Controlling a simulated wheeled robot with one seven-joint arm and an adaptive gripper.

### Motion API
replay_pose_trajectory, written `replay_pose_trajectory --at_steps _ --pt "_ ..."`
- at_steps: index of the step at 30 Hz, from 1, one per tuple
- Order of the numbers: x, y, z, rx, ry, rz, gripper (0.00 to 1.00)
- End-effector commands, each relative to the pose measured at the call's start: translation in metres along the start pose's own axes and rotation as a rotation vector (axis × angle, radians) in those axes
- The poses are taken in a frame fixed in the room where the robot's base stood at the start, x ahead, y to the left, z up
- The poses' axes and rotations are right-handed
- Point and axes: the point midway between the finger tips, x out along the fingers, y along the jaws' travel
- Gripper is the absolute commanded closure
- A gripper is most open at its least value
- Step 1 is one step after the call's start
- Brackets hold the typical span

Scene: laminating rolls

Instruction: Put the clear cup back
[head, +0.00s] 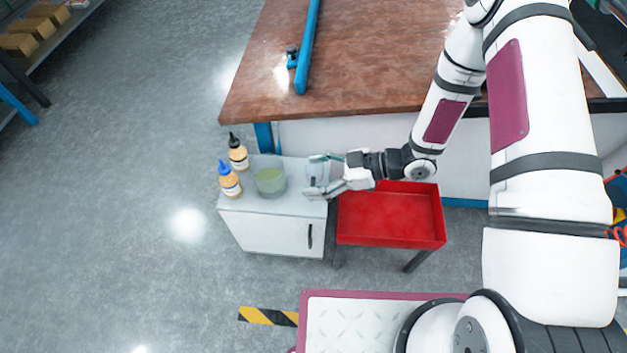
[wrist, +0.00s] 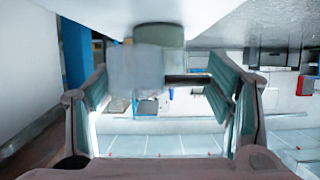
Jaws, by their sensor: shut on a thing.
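The clear cup (head: 317,173) is a small, see-through grey vessel at the right end of the white cabinet's top (head: 290,205). My gripper (head: 325,181) reaches in from the right and is shut on it. In the wrist view the clear cup (wrist: 136,70) shows as a pale block between the two fingers of my gripper (wrist: 160,88). A dark bar runs from its right side toward the right finger. I cannot tell whether the cup's base touches the cabinet top.
A larger clear vessel with green contents (head: 269,180) stands left of the cup. A blue-capped bottle (head: 229,182) and a black-capped bottle (head: 238,155) stand at the cabinet's left end. An empty red tray (head: 390,218) is to the right. A brown-topped bench (head: 370,60) lies behind.

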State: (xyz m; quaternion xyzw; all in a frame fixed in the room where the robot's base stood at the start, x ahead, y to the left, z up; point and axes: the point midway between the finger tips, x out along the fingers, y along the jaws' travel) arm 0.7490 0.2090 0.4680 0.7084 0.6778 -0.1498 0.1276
Motion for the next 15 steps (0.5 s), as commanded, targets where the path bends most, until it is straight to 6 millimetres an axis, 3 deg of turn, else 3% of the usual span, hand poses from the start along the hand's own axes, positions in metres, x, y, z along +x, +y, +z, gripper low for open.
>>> replay_pose_trajectory --at_steps 5,12,15 --pt "0.007 0.011 -0.002 -0.004 0.0 0.0 0.58" --pt "0.02 0.013 0.029 0.001 -0.001 0.0 0.58" --pt "0.021 0.013 0.032 0.0 0.0 0.0 0.58"
